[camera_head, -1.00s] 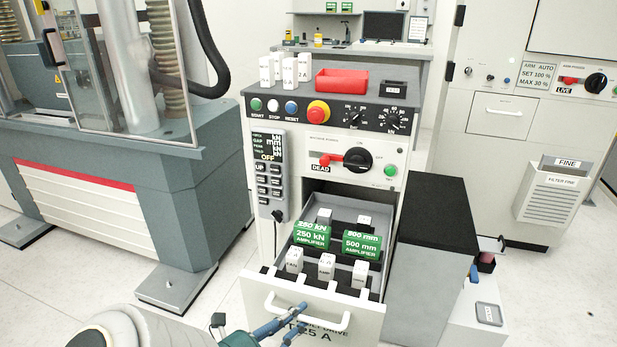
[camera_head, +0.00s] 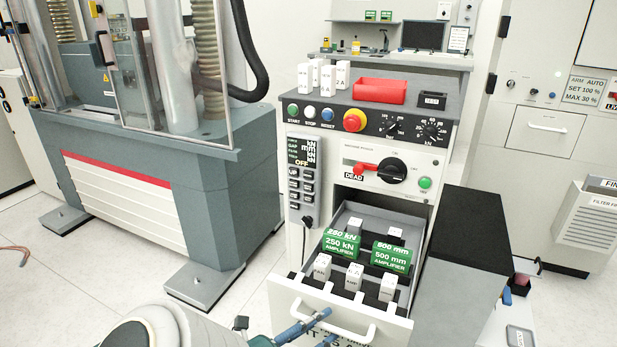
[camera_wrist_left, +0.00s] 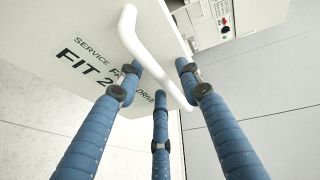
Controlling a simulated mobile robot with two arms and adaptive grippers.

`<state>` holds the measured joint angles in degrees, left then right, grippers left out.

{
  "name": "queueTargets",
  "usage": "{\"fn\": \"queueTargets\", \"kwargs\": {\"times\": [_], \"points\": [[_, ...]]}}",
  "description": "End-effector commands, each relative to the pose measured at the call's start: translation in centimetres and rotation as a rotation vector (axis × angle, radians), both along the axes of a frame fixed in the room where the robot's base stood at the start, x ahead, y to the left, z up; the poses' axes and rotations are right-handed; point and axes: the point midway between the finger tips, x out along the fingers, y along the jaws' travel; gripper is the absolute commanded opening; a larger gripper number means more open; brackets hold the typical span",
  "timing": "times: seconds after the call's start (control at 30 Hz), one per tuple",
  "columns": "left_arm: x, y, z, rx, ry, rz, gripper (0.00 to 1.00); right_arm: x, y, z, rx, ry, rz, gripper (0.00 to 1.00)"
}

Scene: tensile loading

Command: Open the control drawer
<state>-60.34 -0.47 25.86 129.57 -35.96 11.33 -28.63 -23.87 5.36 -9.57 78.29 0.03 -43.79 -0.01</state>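The control drawer (camera_head: 282,299) stands pulled out from the lower front of the grey control cabinet (camera_head: 293,153). It holds two green amplifier blocks (camera_head: 341,245) and several white labelled blocks (camera_head: 354,276). Its white bar handle (camera_head: 350,333) is on the front face and also shows in the left wrist view (camera_wrist_left: 150,60). My left gripper (camera_head: 329,326) is at the handle. In the left wrist view, its blue fingers (camera_wrist_left: 160,75) are spread on both sides of the bar with gaps between them; firm contact cannot be told. My right gripper is not in view.
A dark-topped grey cabinet (camera_head: 462,240) stands close to the drawer's right side. The large testing machine (camera_head: 190,190) is at the left, with open floor (camera_head: 245,285) between. A red tray (camera_head: 380,90) and white blocks sit on top of the control cabinet.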

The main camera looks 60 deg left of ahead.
Motion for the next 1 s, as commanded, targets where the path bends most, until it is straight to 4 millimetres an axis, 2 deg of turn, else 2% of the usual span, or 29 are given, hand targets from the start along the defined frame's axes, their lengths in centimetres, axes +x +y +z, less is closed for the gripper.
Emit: {"fn": "queueTargets", "kwargs": {"times": [0.3,0.6,1.0], "points": [[-5.0,-0.8,1.0,0.001,-0.001,0.008,0.36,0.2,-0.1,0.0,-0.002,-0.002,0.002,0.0],[-6.7,-1.2,1.5,0.003,-0.008,0.007,0.36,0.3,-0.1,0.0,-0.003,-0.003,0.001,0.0],[-7.1,-1.2,1.5,0.002,-0.004,0.006,0.36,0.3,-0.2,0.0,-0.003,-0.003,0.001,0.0]]}}
